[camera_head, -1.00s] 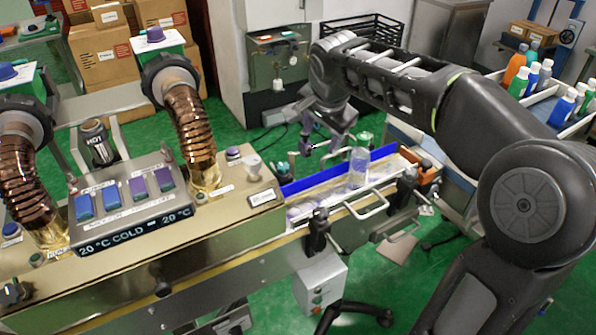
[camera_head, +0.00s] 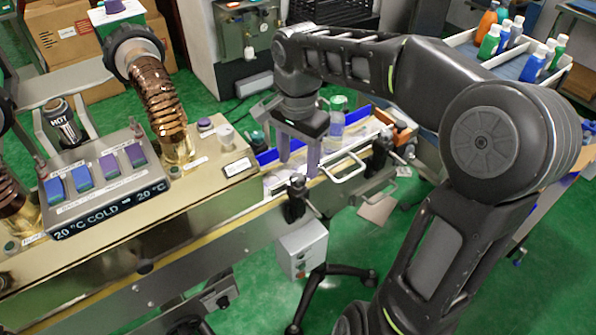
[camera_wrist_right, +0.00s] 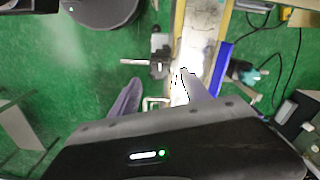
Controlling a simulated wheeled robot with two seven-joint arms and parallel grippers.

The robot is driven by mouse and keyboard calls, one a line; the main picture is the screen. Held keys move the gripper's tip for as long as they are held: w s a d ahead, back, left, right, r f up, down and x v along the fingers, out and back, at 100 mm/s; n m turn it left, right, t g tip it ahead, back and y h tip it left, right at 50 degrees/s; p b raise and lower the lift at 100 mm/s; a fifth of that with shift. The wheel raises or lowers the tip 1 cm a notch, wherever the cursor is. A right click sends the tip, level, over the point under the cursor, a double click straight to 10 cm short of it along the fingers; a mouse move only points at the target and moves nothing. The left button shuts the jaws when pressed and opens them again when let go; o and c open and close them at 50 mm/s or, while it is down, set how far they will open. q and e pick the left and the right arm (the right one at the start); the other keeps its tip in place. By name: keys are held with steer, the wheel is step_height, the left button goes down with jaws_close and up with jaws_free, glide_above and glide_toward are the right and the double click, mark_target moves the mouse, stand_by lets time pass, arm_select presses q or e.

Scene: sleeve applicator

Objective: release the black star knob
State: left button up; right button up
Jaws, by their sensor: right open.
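A black knob on a clamp (camera_head: 296,188) stands at the near side of the conveyor; its star shape is too small to make out. The clamp also shows in the right wrist view (camera_wrist_right: 158,62), ahead of the fingertips. My right gripper (camera_head: 299,167) points down over the conveyor, just above and behind this knob in the head view. In the wrist view its two fingers (camera_wrist_right: 157,90) are spread apart with nothing between them. Whether a finger touches the knob cannot be told. A second black clamp knob (camera_head: 378,152) stands further right. My left gripper is not in view.
A blue guide rail (camera_head: 266,157) lines the conveyor's far side. A clear bottle (camera_head: 336,126) stands on the conveyor behind the gripper. A metal wire handle (camera_head: 345,169) sticks out right of the knob. The heating machine (camera_head: 110,185) fills the left.

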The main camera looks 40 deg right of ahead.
mark_target(298, 178)
step_height(298, 178, down, 4)
steer(key=shift+f, duration=0.2)
steer(key=shift+c, duration=0.4)
jaws_close()
